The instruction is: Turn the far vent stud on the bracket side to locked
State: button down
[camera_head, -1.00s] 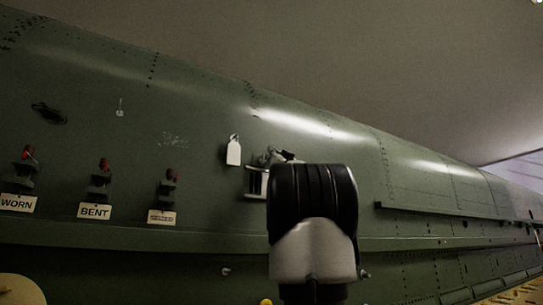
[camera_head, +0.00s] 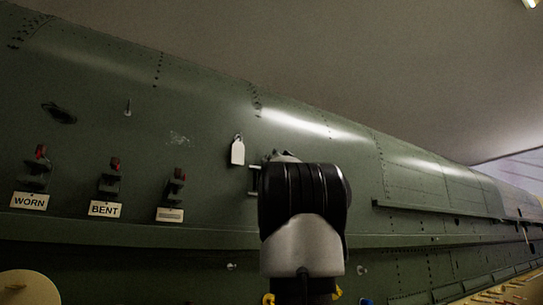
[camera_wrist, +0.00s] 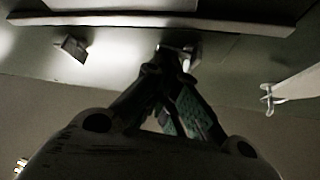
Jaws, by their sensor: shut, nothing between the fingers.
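My gripper (camera_wrist: 172,62) is shut and empty in the wrist view, its two dark fingers meeting near a small pale fitting (camera_wrist: 193,50) on the green skin. I cannot tell whether the fingertips touch it. In the head view my wrist hides the gripper and most of the metal bracket (camera_head: 253,181) behind it. Small studs show low on the fuselage, one left of my wrist (camera_head: 231,267) and one right of it (camera_head: 361,270). I cannot tell which is the far vent stud, or its setting.
A white tag (camera_head: 237,152) hangs left of the bracket. Three dark fittings with red tops sit further left above labels, including WORN (camera_head: 29,201) and BENT (camera_head: 105,209). A ledge (camera_head: 435,209) runs along the fuselage at right. Yellow structure (camera_head: 505,292) lies lower right.

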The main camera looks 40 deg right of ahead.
jog(key=m+g+h, duration=0.1)
jog(key=m, duration=0.1)
jog(key=f+m+g+h, duration=0.1)
jog(key=m, duration=0.1)
jog(key=shift+d+f+h, duration=0.1)
jog(key=shift+h, duration=0.2)
jog(key=shift+a+f, duration=0.2)
jog(key=shift+f, duration=0.35)
dwell(0.7)
